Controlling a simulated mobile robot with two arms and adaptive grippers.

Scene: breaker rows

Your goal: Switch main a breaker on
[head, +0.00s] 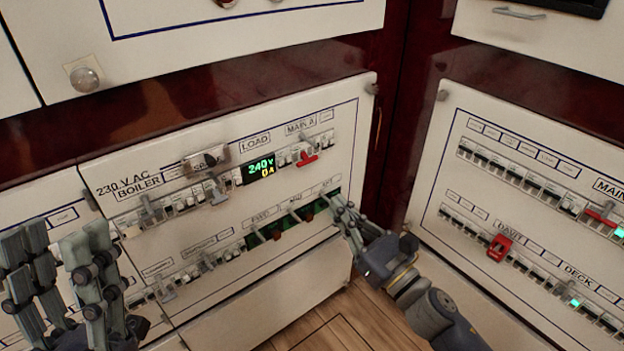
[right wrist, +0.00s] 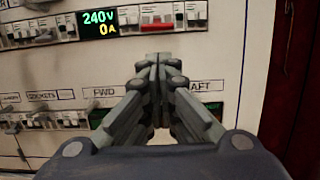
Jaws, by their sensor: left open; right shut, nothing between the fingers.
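The "MAIN A" label (head: 300,126) is on the upper right of the left-hand panel. Below it, a breaker with a red lever (head: 307,159) sits at the right of the upper row; the lever also shows in the right wrist view (right wrist: 163,27). I cannot tell its switch position for certain. A display (head: 261,168) left of it reads 240V and 0A. My right gripper (head: 339,206) is shut and empty, below and right of the red lever, near the lower row and apart from the lever. My left gripper (head: 58,248) is open and empty at the far left.
A lower breaker row with FWD and AFT labels (head: 328,182) runs beneath. A second panel (head: 432,222) on the right has another red-lever breaker (head: 600,217) and a red block (head: 499,247). A dark red post (head: 405,130) stands between the panels.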

